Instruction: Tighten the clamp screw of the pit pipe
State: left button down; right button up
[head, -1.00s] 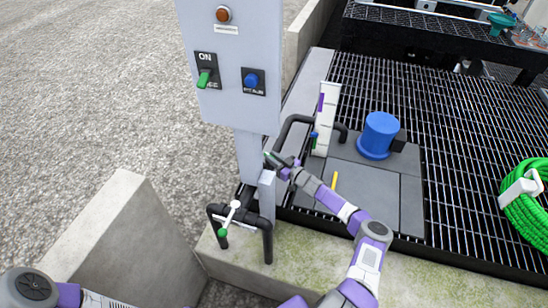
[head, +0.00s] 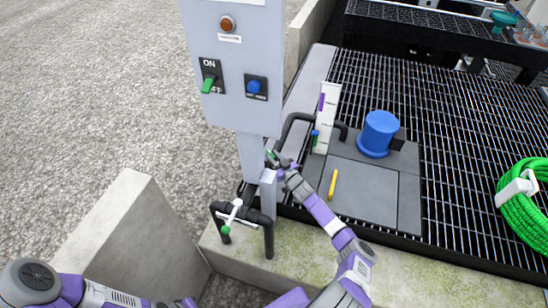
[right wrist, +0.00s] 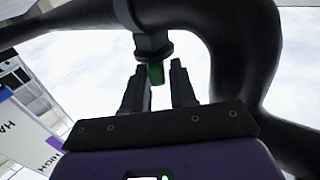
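A black pipe (head: 290,126) bends beside the control post. In the right wrist view the black pipe (right wrist: 255,60) arches around the picture, with a black fitting (right wrist: 153,45) hanging at the top middle. A small green piece (right wrist: 155,73) shows under that fitting, between my fingertips in the picture. My right gripper (right wrist: 160,80) is open, its two dark fingers apart; I cannot tell whether either touches the green piece. In the head view my right gripper (head: 276,161) is beside the post, near a small green spot. My left arm shows at the lower left, its gripper out of view.
A grey control box (head: 232,65) with a green switch stands close by. A white gauge board (head: 326,118), a blue cap (head: 380,134) and a yellow bar (head: 333,184) are right of the gripper. A front black pipe (head: 268,240) has a white valve handle (head: 234,212).

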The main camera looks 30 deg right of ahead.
aim_at(275, 158)
jog(key=shift+o, duration=1.1)
jog(key=shift+s+d, duration=0.1)
jog(key=shift+s, duration=0.4)
jog(key=s+p, duration=0.1)
jog(key=s, duration=0.4)
jog(key=shift+d+p, duration=0.15)
jog(key=shift+p, duration=0.2)
jog(key=shift+s, duration=0.8)
